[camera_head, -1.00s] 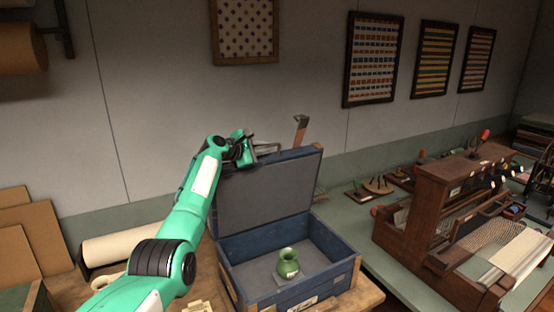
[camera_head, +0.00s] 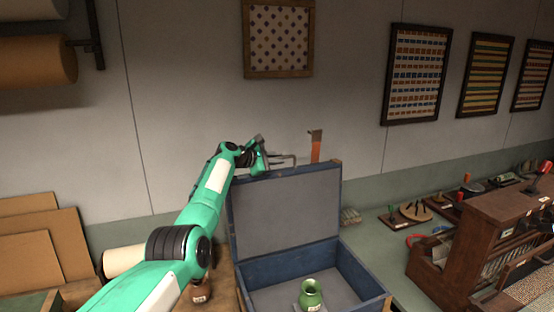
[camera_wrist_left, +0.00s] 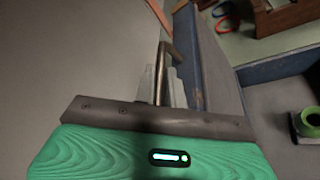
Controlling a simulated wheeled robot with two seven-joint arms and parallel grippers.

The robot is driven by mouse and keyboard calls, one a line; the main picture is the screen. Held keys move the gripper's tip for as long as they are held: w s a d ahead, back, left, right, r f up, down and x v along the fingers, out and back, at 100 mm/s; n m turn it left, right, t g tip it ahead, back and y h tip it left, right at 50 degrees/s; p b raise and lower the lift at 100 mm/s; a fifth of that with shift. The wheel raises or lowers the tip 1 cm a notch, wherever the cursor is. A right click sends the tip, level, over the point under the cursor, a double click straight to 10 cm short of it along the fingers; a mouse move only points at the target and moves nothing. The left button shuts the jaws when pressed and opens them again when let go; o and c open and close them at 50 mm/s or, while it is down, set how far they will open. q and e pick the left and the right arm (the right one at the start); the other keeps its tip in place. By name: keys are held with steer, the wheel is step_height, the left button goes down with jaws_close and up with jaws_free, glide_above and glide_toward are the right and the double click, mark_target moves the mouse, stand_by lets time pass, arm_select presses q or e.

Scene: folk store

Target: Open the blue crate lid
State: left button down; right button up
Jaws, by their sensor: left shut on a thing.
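The blue crate (camera_head: 285,268) stands on a wooden bench, and its lid (camera_head: 288,210) stands raised and roughly upright, with its grey inner face towards me. My left gripper (camera_head: 276,163) is at the lid's top edge, shut on a thin metal handle (camera_wrist_left: 161,75). The fingertips themselves are hard to make out. In the left wrist view the lid's blue edge (camera_wrist_left: 188,50) runs beside the handle. A green pot (camera_head: 311,295) stands upright inside the crate and also shows in the left wrist view (camera_wrist_left: 309,121). My right gripper is out of view.
An orange-brown upright piece (camera_head: 315,146) rises behind the lid. A wooden loom (camera_head: 470,255) stands at right on a green counter. Brown boards (camera_head: 45,250) lean at left, and a small brown pot (camera_head: 200,292) sits left of the crate.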

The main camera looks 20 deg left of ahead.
arm_select(q)
steer(key=c, duration=1.5)
jaws_free()
steer(key=shift+d+f, duration=0.1)
steer(key=shift+f, duration=0.1)
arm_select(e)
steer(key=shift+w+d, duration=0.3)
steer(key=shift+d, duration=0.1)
arm_select(q)
steer(key=shift+s+r, duration=0.1)
steer(key=shift+s, duration=0.05)
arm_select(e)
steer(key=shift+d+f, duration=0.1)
